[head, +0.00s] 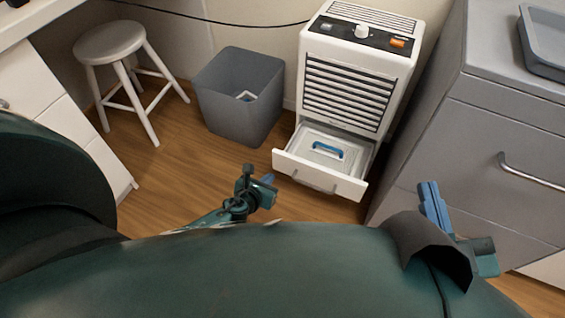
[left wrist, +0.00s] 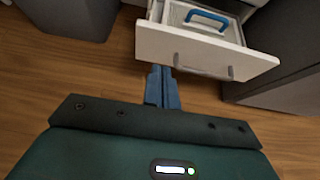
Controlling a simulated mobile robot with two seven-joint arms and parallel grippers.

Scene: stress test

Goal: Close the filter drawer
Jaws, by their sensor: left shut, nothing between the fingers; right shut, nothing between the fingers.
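The filter drawer (head: 318,178) is pulled out at the bottom of a white appliance (head: 352,75). A filter with a blue handle (head: 327,150) lies inside it. The drawer front also shows in the left wrist view (left wrist: 185,48), with a grey handle on it. My left gripper (head: 268,179) is shut and empty, just in front of the drawer's left part. In the left wrist view its blue fingers (left wrist: 161,70) point at the lower edge of the front; I cannot tell whether they touch. My right gripper (head: 430,187) is shut and empty, to the right, near the grey cabinet.
A grey bin (head: 240,110) stands left of the appliance and a white stool (head: 110,42) farther left. A grey cabinet (head: 480,150) stands close on the drawer's right. Wooden floor (head: 165,185) is clear in front of the bin.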

